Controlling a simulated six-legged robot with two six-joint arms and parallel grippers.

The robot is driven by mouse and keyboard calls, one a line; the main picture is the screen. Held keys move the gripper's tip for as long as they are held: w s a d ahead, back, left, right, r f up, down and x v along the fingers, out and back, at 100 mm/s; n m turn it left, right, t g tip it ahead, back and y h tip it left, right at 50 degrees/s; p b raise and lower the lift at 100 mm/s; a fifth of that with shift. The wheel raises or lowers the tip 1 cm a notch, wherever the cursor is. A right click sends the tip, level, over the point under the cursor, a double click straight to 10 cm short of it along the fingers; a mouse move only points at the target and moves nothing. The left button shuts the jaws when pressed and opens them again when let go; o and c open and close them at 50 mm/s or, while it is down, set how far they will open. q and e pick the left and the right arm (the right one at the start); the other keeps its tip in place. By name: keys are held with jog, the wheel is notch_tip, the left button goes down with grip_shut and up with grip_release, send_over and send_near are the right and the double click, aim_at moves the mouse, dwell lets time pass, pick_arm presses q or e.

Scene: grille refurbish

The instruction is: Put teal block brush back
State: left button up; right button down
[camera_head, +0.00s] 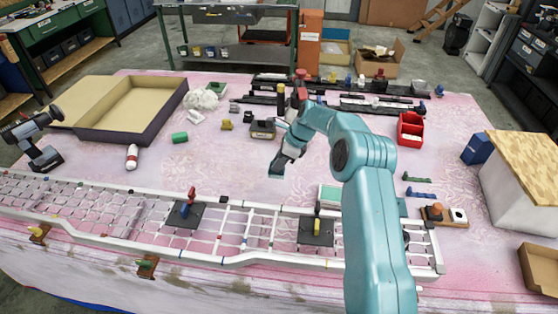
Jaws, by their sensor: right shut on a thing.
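My right arm reaches up from the lower right and bends down over the middle of the table. Its right gripper (281,163) is small in the view and is shut on the teal block brush (276,173), of which only a small dark teal part shows low at the fingertips. I cannot tell whether the brush touches the pink tabletop (225,175) or hangs just above it. My left gripper is not in view.
A long white grille (110,205) lies along the front edge, with clamps on it. An open cardboard-coloured tray (120,100) stands back left, and a red bin (411,130) at right. A drill (35,140) stands at far left. Dark rails and small parts line the back.

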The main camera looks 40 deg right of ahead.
aim_at(284, 170)
notch_tip(284, 170, down, 2)
jog(key=shift+s+d+f+b, duration=0.1)
jog(key=shift+s+f+b, duration=0.1)
jog(key=shift+b, duration=0.55)
jog(key=shift+w+f+b, duration=0.2)
jog(key=shift+f+b, duration=0.55)
jog(key=shift+f, duration=0.25)
jog(key=shift+s+f+b, duration=0.1)
jog(key=shift+f+b, duration=0.65)
jog(key=shift+f, duration=0.15)
jog(key=shift+f+b, duration=1.9)
jog(key=shift+f, duration=1.3)
jog(key=shift+f, duration=0.25)
jog(key=c, duration=0.8)
grip_release()
